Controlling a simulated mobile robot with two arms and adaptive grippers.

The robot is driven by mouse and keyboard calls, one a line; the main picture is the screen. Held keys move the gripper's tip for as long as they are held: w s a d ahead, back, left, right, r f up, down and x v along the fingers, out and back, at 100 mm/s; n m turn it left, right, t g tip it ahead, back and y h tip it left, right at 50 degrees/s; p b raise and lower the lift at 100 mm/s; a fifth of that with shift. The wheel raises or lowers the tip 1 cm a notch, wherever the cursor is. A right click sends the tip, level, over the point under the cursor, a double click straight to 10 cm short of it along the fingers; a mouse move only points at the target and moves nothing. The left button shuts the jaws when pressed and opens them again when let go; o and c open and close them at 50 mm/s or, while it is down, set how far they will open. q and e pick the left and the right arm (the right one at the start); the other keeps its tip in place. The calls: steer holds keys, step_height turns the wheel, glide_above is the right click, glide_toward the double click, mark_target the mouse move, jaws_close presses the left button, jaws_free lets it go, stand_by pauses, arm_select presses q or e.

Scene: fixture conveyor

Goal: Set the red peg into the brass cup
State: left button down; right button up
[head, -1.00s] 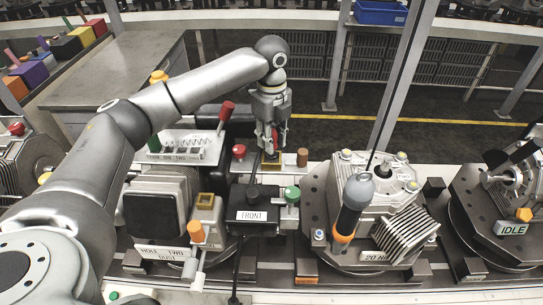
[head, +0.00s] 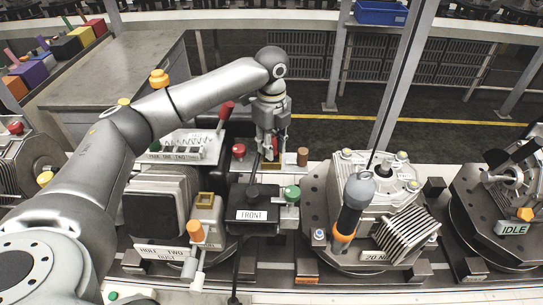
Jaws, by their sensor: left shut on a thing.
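My left gripper (head: 269,153) points straight down in the upper middle of the head view. It is shut on the red peg (head: 275,146), of which only a small red part shows between the fingers. A square brass cup (head: 268,164) sits directly below the fingertips, behind the black block marked FRONT. The fingers hide part of its opening. I cannot tell whether the peg's lower end is inside the cup or just above it. My right gripper is not in view.
A red knob (head: 238,151) stands close left of the cup and a brown peg (head: 303,157) close right. Another brass square piece (head: 205,200) sits nearer, to the left. A hanging orange-and-black tool (head: 350,212) is at the right, by a grey motor housing (head: 375,182).

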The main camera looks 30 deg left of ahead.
arm_select(q)
steer(key=shift+s+f, duration=0.15)
steer(key=shift+f, duration=0.3)
stand_by(0.6)
steer(key=c, duration=1.1)
jaws_free()
step_height(320, 180, up, 12)
